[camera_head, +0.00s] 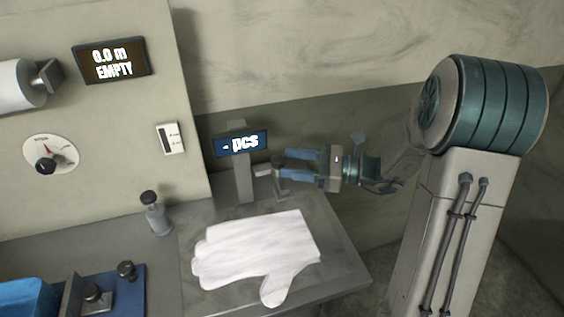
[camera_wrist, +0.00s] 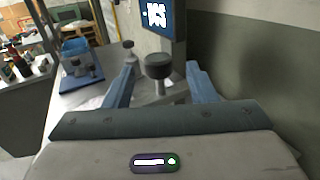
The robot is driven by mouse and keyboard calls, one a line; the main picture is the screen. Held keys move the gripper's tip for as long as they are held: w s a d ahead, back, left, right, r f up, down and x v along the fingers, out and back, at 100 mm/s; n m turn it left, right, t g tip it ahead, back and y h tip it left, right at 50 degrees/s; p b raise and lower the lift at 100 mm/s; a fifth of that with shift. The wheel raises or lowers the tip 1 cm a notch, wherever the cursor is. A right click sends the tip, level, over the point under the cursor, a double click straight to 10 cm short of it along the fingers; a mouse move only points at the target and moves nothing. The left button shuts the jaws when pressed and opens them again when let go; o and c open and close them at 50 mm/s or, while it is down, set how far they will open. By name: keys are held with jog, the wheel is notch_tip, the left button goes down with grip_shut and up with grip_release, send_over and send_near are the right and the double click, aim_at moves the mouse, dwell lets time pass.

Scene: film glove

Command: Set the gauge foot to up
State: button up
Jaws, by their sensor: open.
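The gauge (camera_head: 243,175) is a grey post on the table's back part, with a blue display reading "- pcs" (camera_head: 241,144). A short arm on it carries a dark round-topped foot (camera_head: 278,172); in the wrist view this dark round top (camera_wrist: 158,66) on a grey stem shows close ahead. My gripper (camera_head: 287,165) comes from the right with its blue fingers open. In the wrist view the fingers (camera_wrist: 162,70) stand apart to the left and right of the foot's top, with gaps on both sides. I cannot tell the foot's exact height setting.
A white glove (camera_head: 258,252) lies flat on the table in front of the gauge. A grey knob-topped post (camera_head: 154,213) stands left of it. A blue fixture (camera_head: 100,292) is at lower left. A wall panel holds a dial (camera_head: 50,155), a switch (camera_head: 170,138) and an "EMPTY" display (camera_head: 110,62).

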jog(key=s+d+b, duration=0.1)
jog(key=d, duration=0.8)
jog(key=shift+s+d, duration=0.35)
jog(key=shift+d, duration=0.05)
jog(key=shift+s+a, duration=0.1)
jog(key=s+a+f+n+g+h, duration=0.2)
jog(key=s+a+n+g+h, duration=0.35)
jog(key=s+n+h, duration=0.35)
jog(key=s+d+n+t+h, duration=0.5)
jog(key=s+d+n+h, duration=0.1)
jog(key=n, duration=0.5)
jog(key=s+h, duration=0.1)
jog(key=h, duration=0.1)
jog(key=shift+s+d+f+h, duration=0.25)
jog(key=shift+f+h, duration=0.05)
dwell(0.4)
